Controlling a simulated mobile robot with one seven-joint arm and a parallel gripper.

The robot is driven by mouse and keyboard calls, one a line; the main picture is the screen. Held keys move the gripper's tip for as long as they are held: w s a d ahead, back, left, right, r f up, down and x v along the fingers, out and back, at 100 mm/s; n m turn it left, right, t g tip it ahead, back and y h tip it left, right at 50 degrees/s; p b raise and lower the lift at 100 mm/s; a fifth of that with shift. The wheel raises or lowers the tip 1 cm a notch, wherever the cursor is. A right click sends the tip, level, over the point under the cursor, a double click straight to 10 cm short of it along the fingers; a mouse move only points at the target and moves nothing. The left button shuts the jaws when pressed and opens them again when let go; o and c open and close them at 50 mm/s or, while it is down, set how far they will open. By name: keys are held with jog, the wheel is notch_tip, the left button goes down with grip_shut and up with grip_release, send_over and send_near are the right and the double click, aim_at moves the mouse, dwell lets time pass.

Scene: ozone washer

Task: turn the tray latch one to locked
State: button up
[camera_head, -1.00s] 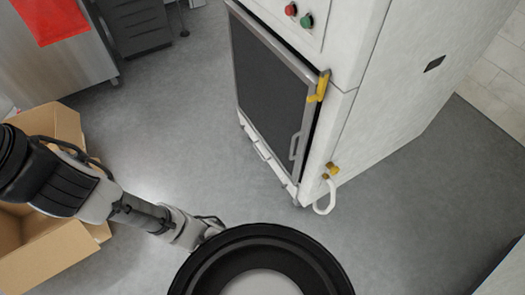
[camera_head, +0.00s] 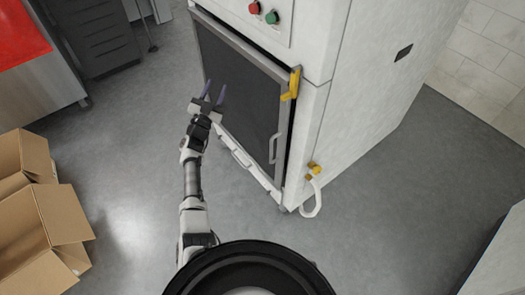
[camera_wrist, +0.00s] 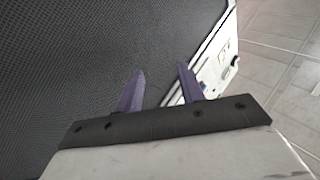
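The washer is a tall white cabinet (camera_head: 345,110) with a dark mesh door panel (camera_head: 243,82) in a grey frame. Along its lower front edge runs a white strip with small pale handle-like parts (camera_head: 241,158); which of these is tray latch one I cannot tell. A white strip with small fittings (camera_wrist: 213,62) also shows in the wrist view, right of the dark mesh. My gripper (camera_head: 213,92) is open and empty, its two purple fingers apart in front of the door's left part. The fingers (camera_wrist: 160,70) also show in the wrist view.
A yellow lever (camera_head: 291,84) sits at the door's upper right corner. A grey door handle (camera_head: 274,149) is below it. A yellow valve with a white hose (camera_head: 313,192) is at the lower right. Open cardboard boxes (camera_head: 62,215) stand at left. The floor between is clear.

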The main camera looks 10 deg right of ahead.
jog(key=s+d+f+m+g+h, duration=0.1)
jog(key=s+d+f+g, duration=0.15)
jog(key=f, duration=0.75)
jog(key=s+d+f+g, duration=0.2)
jog(key=d+f+g, duration=0.1)
jog(key=f, duration=0.6)
jog(key=g+b, duration=0.2)
jog(key=g, duration=0.6)
send_near(266, 193)
jog(key=shift+m+y, duration=0.3)
jog(key=b+x, duration=0.3)
jog(key=x, duration=0.1)
jog(key=b+x, duration=0.4)
jog(key=shift+s+d+r, duration=0.1)
jog(key=shift+d+r, duration=0.05)
jog(key=shift+r, duration=0.05)
grip_shut()
